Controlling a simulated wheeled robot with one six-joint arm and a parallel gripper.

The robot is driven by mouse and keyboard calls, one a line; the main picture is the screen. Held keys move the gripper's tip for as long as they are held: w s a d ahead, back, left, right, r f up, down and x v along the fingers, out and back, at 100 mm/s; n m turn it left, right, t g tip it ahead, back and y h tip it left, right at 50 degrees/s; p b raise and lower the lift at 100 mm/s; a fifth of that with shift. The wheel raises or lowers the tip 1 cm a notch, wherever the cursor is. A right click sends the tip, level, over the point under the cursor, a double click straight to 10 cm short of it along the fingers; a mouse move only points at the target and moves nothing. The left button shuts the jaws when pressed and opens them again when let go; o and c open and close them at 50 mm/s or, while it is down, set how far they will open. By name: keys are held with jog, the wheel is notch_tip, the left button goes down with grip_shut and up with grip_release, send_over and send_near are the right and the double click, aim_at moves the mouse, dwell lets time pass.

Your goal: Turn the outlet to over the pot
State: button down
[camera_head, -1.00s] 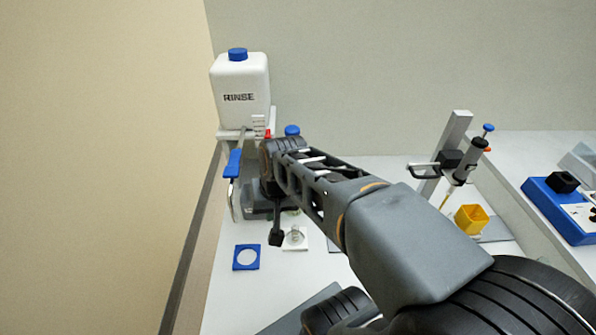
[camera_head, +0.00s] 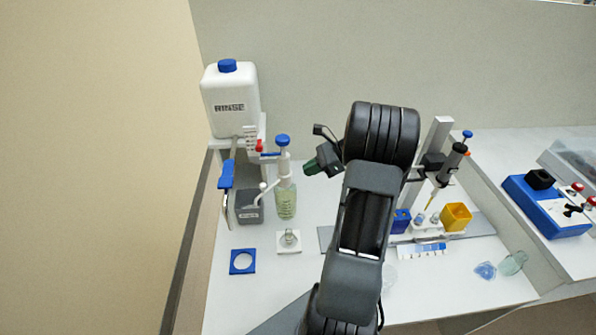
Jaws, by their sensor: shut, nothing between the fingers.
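A clear bottle of pale green liquid (camera_head: 286,203) stands on the bench at left, with a white pump head and blue knob (camera_head: 282,140) on top. A thin white outlet (camera_head: 263,187) seems to reach from its head to the left, over or near a grey block (camera_head: 249,206). A small clear glass pot (camera_head: 290,237) sits on a white square pad, in front of the bottle. The outlet is not over the pot. My gripper (camera_head: 316,160) is shut and empty, in the air right of the bottle and apart from it. My arm hides part of the bench centre.
A white RINSE tank (camera_head: 230,105) stands on a raised stand at back left, with a blue lever (camera_head: 226,176) below. A blue square with a hole (camera_head: 242,261) lies front left.

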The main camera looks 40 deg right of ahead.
jog(key=p, duration=0.3)
send_near(267, 190)
jog(key=w+a+f, duration=0.1)
jog(key=w+a, duration=0.1)
jog(key=a, duration=0.2)
jog(key=shift+a+f, duration=0.15)
jog(key=shift+a, duration=0.6)
jog(key=shift+d, duration=0.1)
